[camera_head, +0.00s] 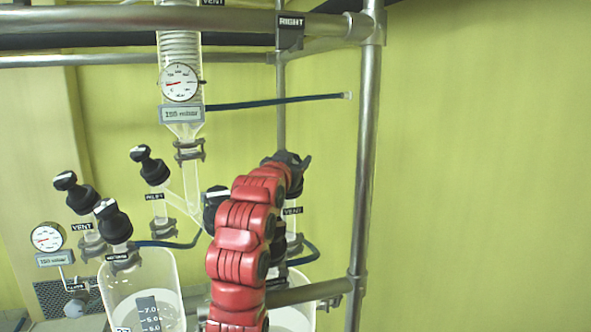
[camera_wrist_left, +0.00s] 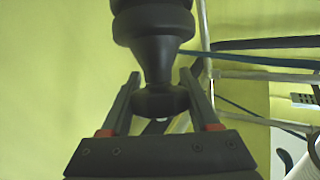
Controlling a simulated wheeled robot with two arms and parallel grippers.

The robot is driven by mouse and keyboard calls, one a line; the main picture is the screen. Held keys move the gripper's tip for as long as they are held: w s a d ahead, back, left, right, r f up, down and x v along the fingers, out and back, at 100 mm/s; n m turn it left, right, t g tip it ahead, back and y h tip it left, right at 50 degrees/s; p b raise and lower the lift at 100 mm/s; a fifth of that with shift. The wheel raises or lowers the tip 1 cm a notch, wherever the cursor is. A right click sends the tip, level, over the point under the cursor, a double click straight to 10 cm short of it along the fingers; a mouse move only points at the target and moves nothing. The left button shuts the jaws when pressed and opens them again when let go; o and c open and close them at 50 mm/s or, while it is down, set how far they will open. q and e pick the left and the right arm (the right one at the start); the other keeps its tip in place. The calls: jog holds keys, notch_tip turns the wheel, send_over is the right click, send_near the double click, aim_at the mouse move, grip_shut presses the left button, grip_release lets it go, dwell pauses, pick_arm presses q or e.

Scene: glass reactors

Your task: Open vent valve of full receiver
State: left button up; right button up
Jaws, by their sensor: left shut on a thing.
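The left glass receiver (camera_head: 113,291) has a volume scale and pale contents near the 7.0 mark. The right receiver (camera_head: 291,317) is mostly hidden behind my red left arm, so its level cannot be read. The valve's handle position cannot be told. My right gripper is not in view.
A metal frame post (camera_head: 365,170) stands just right of the gripper. A condenser with a pressure gauge (camera_head: 180,82) hangs above left. Black valves (camera_head: 113,222) and a blue hose (camera_head: 270,102) are nearby. The right side is bare wall.

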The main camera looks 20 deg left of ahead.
pick_arm(q)
jog(key=n+y+b, duration=0.1)
jog(key=y, duration=0.1)
jog(key=n+y+b, duration=0.1)
jog(key=n, duration=0.1)
jog(key=shift+a+f+n+y+b, duration=0.1)
jog(key=shift+f+n+y+b, duration=0.1)
jog(key=shift+n+y+b, duration=0.15)
jog(key=shift+s+a+r+n+y+b, duration=0.1)
jog(key=shift+n+y+b, duration=0.25)
jog(key=shift+n+y, duration=0.2)
jog(key=shift+a+n+g+y+b, duration=0.25)
jog(key=shift+n+g+y, duration=0.35)
jog(key=shift+n+y, duration=0.45)
jog(key=shift+s+a+r+n+g+y, duration=0.15)
jog(key=shift+n+g+y, duration=0.2)
jog(key=shift+n+y, duration=0.4)
jog(key=shift+a+n+g+y, duration=0.1)
jog(key=shift+n+g+y, duration=0.25)
jog(key=shift+n+y, duration=0.3)
jog(key=shift+n, duration=0.25)
jog(key=o, duration=1.4)
